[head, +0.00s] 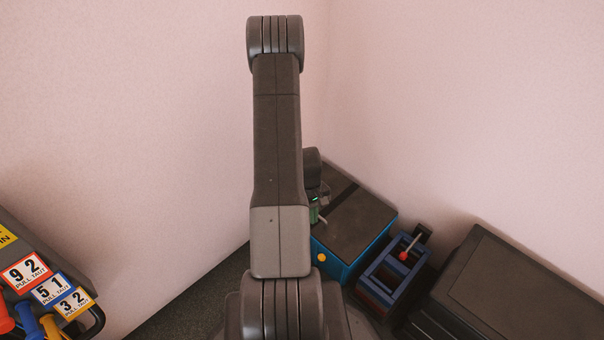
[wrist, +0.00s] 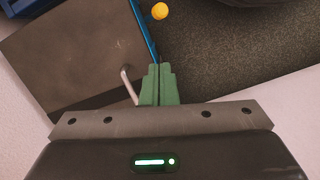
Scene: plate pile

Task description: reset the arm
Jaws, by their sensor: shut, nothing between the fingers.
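My gripper (wrist: 157,84) shows in the wrist view with its two green fingers together and nothing between them. It points at the edge of a dark-topped box with blue sides (wrist: 75,50). A thin pale rod (wrist: 128,86) shows just left of the fingers; I cannot tell whether it touches them. In the head view my arm stands upright in the middle and hides most of the gripper. Only a bit of green shows beside the arm, over the blue-sided box (head: 352,228).
A blue frame with a red-knobbed lever (head: 392,270) stands right of the box. A large dark case (head: 520,290) is at the lower right. Numbered plates (head: 50,288) and coloured handles (head: 28,320) are at the lower left. Pink walls meet behind my arm.

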